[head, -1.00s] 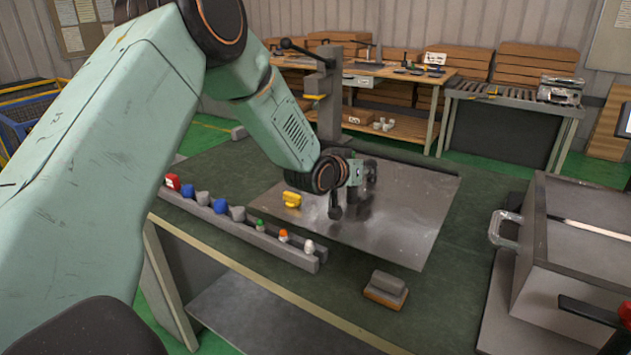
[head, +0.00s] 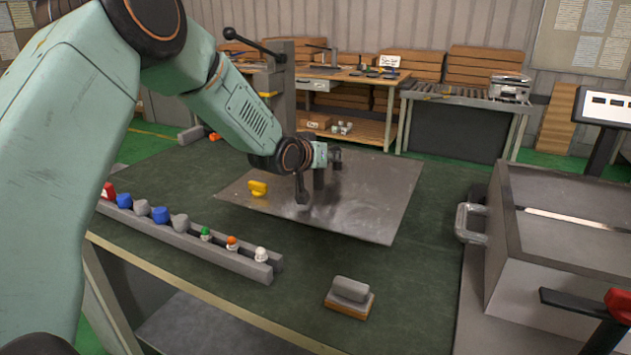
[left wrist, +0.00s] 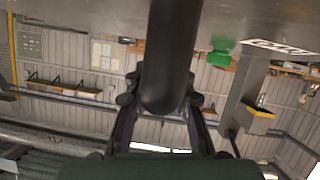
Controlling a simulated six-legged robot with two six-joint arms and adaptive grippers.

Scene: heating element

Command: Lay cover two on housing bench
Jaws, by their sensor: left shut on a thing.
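A thin flat grey metal sheet (head: 370,215), probably cover two, spans the far part of the green-topped bench (head: 200,285). A dark upright post (head: 319,180) stands on it. My left gripper (head: 332,158) is shut on this post above the sheet. In the left wrist view the dark round post (left wrist: 172,60) sits between the two fingers (left wrist: 165,110), with the sheet (left wrist: 80,12) along the top edge. I cannot tell whether the sheet touches the bench or hangs just above it. A yellow piece (head: 257,187) shows on the sheet's left side. My right gripper is not in view.
A rack (head: 185,238) with coloured knobs runs along the bench's left side. A grey block on a wooden base (head: 350,297) lies in front of the sheet. A grey box with a handle (head: 545,240) stands at right. A lever post (head: 280,80) rises behind.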

